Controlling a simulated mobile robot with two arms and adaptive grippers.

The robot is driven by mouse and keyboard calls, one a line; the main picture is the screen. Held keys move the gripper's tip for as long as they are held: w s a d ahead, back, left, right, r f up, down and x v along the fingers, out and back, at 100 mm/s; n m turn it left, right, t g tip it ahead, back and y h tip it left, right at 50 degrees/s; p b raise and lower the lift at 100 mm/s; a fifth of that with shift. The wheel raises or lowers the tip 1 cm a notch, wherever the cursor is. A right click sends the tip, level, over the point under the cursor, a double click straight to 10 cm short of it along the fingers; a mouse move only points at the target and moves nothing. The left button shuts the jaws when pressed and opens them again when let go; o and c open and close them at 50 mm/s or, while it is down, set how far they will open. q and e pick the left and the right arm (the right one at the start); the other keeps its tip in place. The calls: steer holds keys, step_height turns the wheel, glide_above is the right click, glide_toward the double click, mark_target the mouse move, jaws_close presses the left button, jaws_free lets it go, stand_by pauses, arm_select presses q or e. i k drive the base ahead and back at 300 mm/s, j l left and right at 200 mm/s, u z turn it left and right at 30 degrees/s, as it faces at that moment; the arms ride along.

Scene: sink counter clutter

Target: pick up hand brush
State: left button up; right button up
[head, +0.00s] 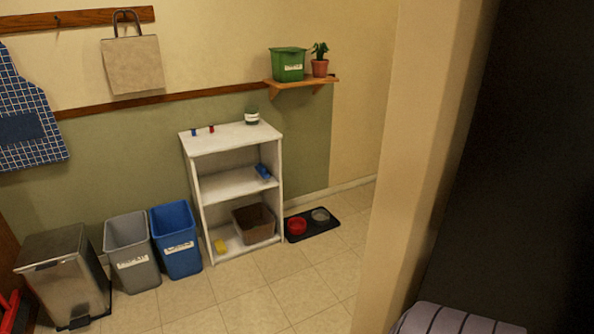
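No hand brush can be made out for sure. A small blue object (263,172) lies on the middle shelf of the white shelf unit (237,183), near its right side; it is too small to tell whether it is the brush. A red object (10,312) is cut off at the lower left edge, and its kind is unclear. Neither of my grippers is in view.
A steel pedal bin (62,280), grey bin (130,255) and blue bin (177,240) stand left of the shelf unit. A brown box (254,223) sits on its bottom shelf. Pet bowls lie on a dark mat (318,228). A wall edge (410,170) blocks the right. Tiled floor (275,290) is clear.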

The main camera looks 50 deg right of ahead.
mark_target(261, 170)
steer(key=z, duration=1.45)
steer(key=k+j+u, duration=0.1)
steer(key=k+u, duration=0.25)
steer(key=k+j+u, duration=0.3)
steer(key=i+j+u, duration=1.05)
steer(key=i, duration=0.2)
steer(key=i+z, duration=0.1)
steer(key=i, duration=0.4)
steer(key=i+j+z, duration=0.15)
steer(key=i, duration=0.35)
steer(key=i+l+z, duration=0.1)
steer(key=i+z, duration=0.25)
steer(key=z, duration=0.15)
steer(key=i+z, duration=0.45)
steer(key=i+j+z, duration=0.1)
steer(key=z, duration=0.4)
steer(key=i+l+z, duration=0.25)
steer(key=i, duration=0.3)
steer(key=i+z, duration=0.25)
steer(key=i, duration=0.3)
